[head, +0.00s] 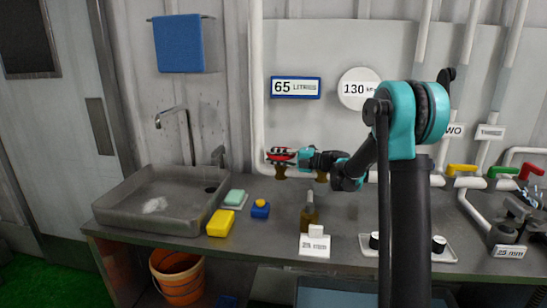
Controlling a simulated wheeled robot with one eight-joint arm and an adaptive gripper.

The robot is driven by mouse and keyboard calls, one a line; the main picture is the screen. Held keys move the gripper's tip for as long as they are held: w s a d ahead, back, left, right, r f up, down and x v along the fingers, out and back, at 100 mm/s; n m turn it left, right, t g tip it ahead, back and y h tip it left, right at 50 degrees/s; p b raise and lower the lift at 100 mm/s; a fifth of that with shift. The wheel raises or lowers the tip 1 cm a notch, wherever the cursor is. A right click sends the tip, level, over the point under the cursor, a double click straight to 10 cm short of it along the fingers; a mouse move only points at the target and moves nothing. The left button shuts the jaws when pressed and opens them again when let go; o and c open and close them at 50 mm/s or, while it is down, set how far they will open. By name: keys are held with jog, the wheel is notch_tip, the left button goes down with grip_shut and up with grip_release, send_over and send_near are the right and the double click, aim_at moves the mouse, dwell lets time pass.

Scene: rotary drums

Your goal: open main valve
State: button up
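My gripper (291,156) is at the wall behind the counter, at the end of my teal and black arm, pointing left. A small red handle (279,154) shows right at the fingertips, above a brass valve body (280,172) at the foot of the white vertical pipe (257,90). The fingers overlap the red handle in the picture. I cannot tell whether they grip it, touch it or are apart from it. A second brass fitting (321,176) is partly hidden below my gripper. No label shows which valve is the main one.
Yellow (460,169), green (501,171) and red (532,170) valve handles sit on pipes at the right. A bottle (309,213), label card (315,243), yellow sponge (221,223) and sink (165,195) occupy the counter.

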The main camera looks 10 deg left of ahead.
aim_at(291, 158)
jog(key=shift+o, duration=0.7)
jog(key=d, duration=0.4)
jog(key=s+d, duration=0.1)
jog(key=d, duration=0.3)
jog(key=s+d, duration=0.1)
jog(key=d, duration=0.2)
jog(key=shift+d, duration=0.4)
